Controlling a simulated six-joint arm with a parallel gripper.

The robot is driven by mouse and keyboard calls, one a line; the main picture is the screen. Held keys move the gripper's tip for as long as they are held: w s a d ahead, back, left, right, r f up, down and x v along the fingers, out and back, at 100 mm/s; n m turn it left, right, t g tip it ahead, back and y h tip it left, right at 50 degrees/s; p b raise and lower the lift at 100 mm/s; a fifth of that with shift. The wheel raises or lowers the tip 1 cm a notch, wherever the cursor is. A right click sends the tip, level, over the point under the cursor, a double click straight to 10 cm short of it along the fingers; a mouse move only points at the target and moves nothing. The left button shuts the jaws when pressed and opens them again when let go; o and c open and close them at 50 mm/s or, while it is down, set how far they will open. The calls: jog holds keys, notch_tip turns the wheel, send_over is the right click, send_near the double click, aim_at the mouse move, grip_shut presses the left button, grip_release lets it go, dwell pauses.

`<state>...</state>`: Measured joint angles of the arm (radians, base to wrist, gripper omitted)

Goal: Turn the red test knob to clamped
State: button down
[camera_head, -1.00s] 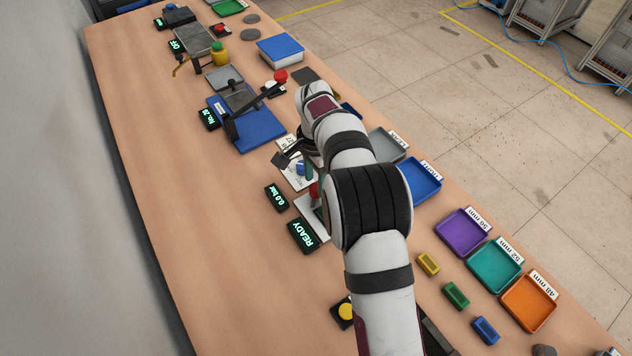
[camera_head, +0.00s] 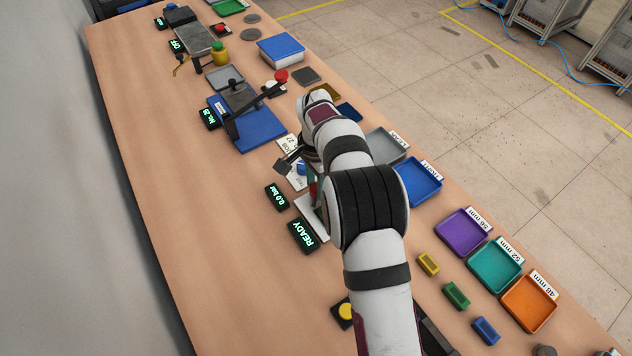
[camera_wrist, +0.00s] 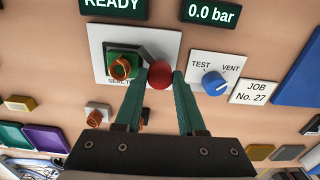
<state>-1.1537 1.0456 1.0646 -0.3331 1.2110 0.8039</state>
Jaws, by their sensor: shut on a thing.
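In the wrist view, the red knob (camera_wrist: 160,77) sits at the end of a grey lever on a white panel lettered for a seal test (camera_wrist: 98,40). My gripper (camera_wrist: 160,73) has its two teal fingers on either side of the knob, shut on it. To the knob's left, a green block with a copper-coloured ring (camera_wrist: 122,68) sits in the fixture. In the head view, a little red of the knob (camera_head: 313,189) shows beside my arm, which hides most of the fixture and gripper.
A blue knob (camera_wrist: 214,83) on the TEST/VENT plate is close to the right finger. Displays read READY (camera_wrist: 112,5) and 0.0 bar (camera_wrist: 212,13). A blue press base (camera_head: 262,130) stands farther along the bench, and coloured trays (camera_head: 461,232) line the right edge.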

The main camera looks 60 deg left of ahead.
jog(key=shift+n, duration=0.3)
jog(key=n, duration=0.3)
jog(key=shift+n, duration=2.5)
jog(key=c, duration=0.8)
grip_release()
jog(key=shift+o, duration=0.2)
notch_tip(320, 180, up, 16)
